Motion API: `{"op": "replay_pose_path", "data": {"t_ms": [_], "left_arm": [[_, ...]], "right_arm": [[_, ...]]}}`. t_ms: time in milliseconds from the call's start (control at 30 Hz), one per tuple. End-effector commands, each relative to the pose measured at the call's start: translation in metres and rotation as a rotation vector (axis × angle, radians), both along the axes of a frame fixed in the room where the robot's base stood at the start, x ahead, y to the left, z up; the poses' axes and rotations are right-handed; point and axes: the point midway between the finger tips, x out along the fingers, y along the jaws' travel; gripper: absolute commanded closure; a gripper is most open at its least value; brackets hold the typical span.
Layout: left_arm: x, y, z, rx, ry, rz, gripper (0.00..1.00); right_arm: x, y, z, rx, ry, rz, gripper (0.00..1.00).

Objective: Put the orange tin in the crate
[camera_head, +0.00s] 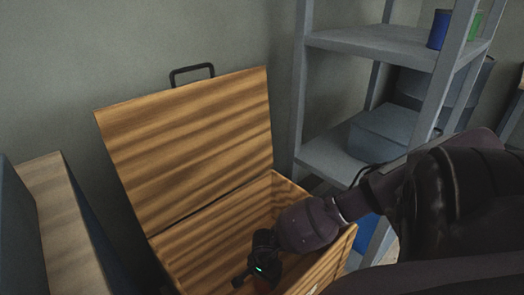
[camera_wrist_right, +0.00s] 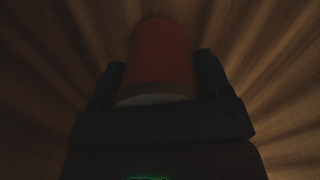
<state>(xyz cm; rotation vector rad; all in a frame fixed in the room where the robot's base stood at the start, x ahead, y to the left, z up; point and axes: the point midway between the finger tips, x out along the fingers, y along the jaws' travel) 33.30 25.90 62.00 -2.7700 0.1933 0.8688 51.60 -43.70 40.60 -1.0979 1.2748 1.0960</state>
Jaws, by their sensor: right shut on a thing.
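The wooden crate (camera_head: 200,245) stands open, its lid (camera_head: 190,130) raised and leaning back toward the wall. My right arm reaches over the crate's right wall, and my right gripper (camera_head: 252,277) is down inside it. In the right wrist view, the orange tin (camera_wrist_right: 160,60) lies between the two fingers of my right gripper (camera_wrist_right: 160,80), which is shut on it. Wood surrounds the tin in that dark view. My left gripper is not in view.
A grey shelf unit (camera_head: 375,45) stands to the right of the crate, with a blue tin (camera_head: 438,30) and a green tin (camera_head: 475,25) on top and a grey box (camera_head: 390,130) lower down. A wood-topped piece (camera_head: 60,220) stands at the left.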

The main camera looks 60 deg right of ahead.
Motion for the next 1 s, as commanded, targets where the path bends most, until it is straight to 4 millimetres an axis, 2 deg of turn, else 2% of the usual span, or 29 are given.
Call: {"op": "replay_pose_path", "data": {"t_ms": [33, 100, 500, 533, 700, 1000], "left_arm": [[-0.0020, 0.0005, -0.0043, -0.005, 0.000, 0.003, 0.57], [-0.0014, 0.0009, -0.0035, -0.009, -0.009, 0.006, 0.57], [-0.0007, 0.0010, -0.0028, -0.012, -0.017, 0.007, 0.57], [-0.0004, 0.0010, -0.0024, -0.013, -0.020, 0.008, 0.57], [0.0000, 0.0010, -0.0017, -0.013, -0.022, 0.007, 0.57], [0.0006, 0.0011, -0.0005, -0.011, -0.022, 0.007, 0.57]], "right_arm": [[-0.0040, 0.0008, -0.0126, 0.002, 0.010, 0.000, 0.63], [-0.0029, 0.0004, -0.0162, 0.000, 0.007, 0.000, 0.63], [-0.0009, 0.0002, -0.0177, -0.001, 0.002, 0.001, 0.63], [-0.0011, 0.0002, -0.0180, -0.001, 0.003, 0.001, 0.27], [-0.0007, 0.0002, -0.0170, 0.000, 0.002, 0.001, 0.03], [-0.0004, 0.0002, -0.0147, 0.000, 0.001, 0.001, 0.03]]}}
